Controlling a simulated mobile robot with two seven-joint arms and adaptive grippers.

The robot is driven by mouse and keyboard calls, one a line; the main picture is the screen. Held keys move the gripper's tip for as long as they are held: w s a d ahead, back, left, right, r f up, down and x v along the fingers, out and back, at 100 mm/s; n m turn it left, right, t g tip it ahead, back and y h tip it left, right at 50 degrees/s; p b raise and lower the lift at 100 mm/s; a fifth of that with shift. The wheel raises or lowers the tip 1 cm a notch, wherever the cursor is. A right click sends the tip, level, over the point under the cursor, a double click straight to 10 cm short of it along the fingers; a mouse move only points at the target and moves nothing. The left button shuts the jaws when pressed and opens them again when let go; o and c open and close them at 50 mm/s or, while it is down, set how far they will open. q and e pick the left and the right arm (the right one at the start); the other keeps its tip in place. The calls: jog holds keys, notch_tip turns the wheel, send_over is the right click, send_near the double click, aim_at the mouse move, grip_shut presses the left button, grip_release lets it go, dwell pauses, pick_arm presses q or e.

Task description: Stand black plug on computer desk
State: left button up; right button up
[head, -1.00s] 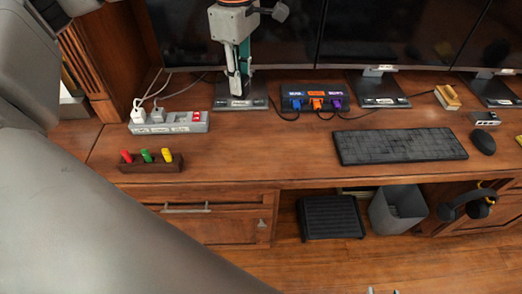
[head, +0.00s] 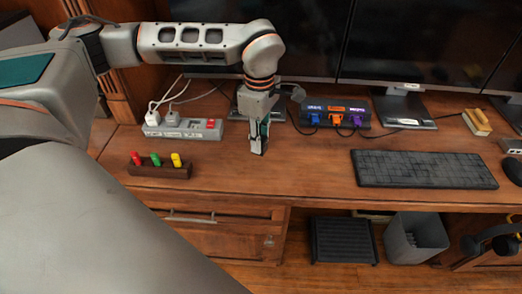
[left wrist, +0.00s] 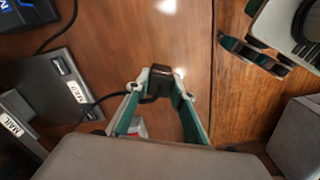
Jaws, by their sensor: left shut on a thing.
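The black plug (left wrist: 163,75) is between the fingertips of my left gripper (left wrist: 160,88) in the left wrist view, and a black cord runs from it to the left. In the head view my left gripper (head: 259,147) points down at the computer desk (head: 300,172), in front of the left monitor's stand. Its fingers are shut on the plug, which is mostly hidden there. I cannot tell whether the plug touches the wood. My right gripper (left wrist: 252,52) shows partly at upper right in the left wrist view, beyond the desk's front edge; its opening is unclear.
A power strip (head: 183,128) with white plugs and a holder (head: 160,170) with coloured pieces stand to the left. A dark hub (head: 336,113) with coloured plugs stands behind to the right. A keyboard (head: 425,168) lies to the right. Wood around the gripper is clear.

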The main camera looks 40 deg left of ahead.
pick_arm(q)
notch_tip(320, 180, down, 4)
jog(key=shift+f+b, duration=0.25)
jog(key=shift+b, duration=0.15)
jog(key=shift+r, duration=0.1)
pick_arm(e)
jog(key=shift+s+f, duration=0.35)
jog(key=shift+f, duration=0.3)
jog(key=shift+d, duration=0.1)
jog(key=shift+r, duration=0.1)
pick_arm(q)
jog(key=o, duration=1.1)
jog(key=shift+f, duration=0.2)
jog(key=shift+r, duration=0.1)
